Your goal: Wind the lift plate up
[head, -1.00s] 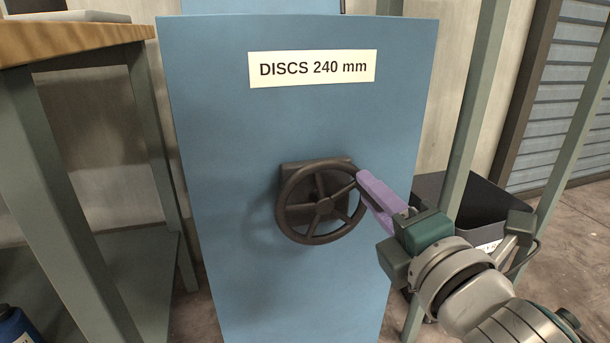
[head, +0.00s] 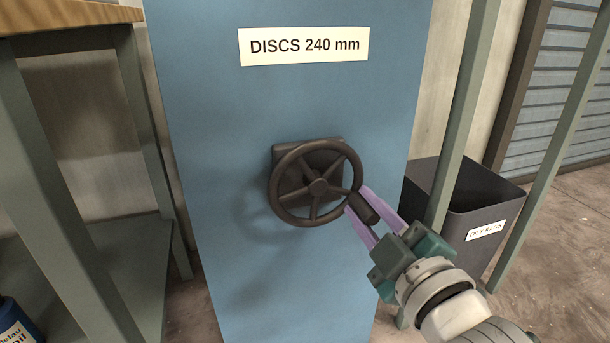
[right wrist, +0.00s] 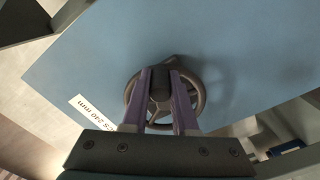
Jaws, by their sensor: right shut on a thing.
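A dark handwheel (head: 319,183) with several spokes is mounted on the front of a blue cabinet (head: 230,120). A dark crank knob (head: 366,208) sticks out from the right side of its rim. My right gripper (head: 357,199) has its purple fingers on either side of this knob and is shut on it. In the right wrist view the knob (right wrist: 159,80) sits between the two fingers, with the wheel rim behind. The lift plate cannot be made out in these views. My left gripper is not in view.
A label (head: 303,46) on the cabinet reads "DISCS 240 mm". A wood-topped bench (head: 70,14) stands at the left, with a blue bottle (head: 17,325) low down. A black bin (head: 465,205) marked for oily rags and a grey-green post (head: 463,120) stand at the right.

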